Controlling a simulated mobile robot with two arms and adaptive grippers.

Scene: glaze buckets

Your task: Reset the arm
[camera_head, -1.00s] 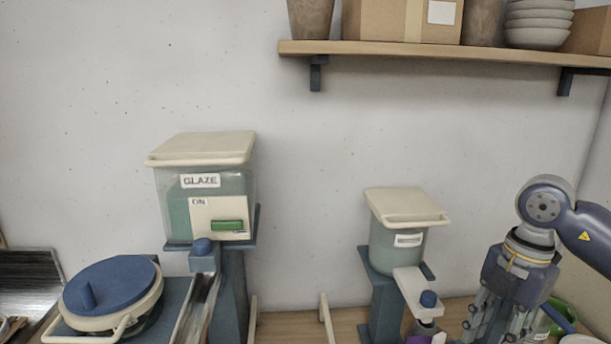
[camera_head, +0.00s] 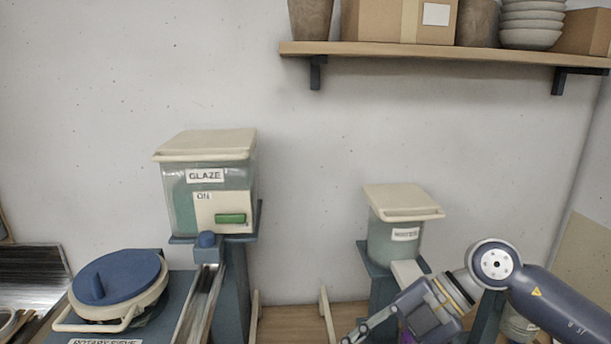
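My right gripper (camera_head: 385,330) comes in from the lower right and points down and to the left, in front of the water container's stand. Its fingertips are near the bottom edge, and whether they are open or shut is unclear. The glaze container (camera_head: 208,183), with a cream lid and a green handle on its front panel, stands on a blue stand at left centre. The water container (camera_head: 395,238) stands to its right on a lower blue stand, with its outlet partly hidden by my gripper. My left gripper is not in view.
A rotary sieve (camera_head: 117,283) with a blue lid stands at the lower left, beside a metal chute (camera_head: 199,305). A wooden shelf (camera_head: 440,52) with a box, pots and stacked bowls hangs above right. The wall between is clear.

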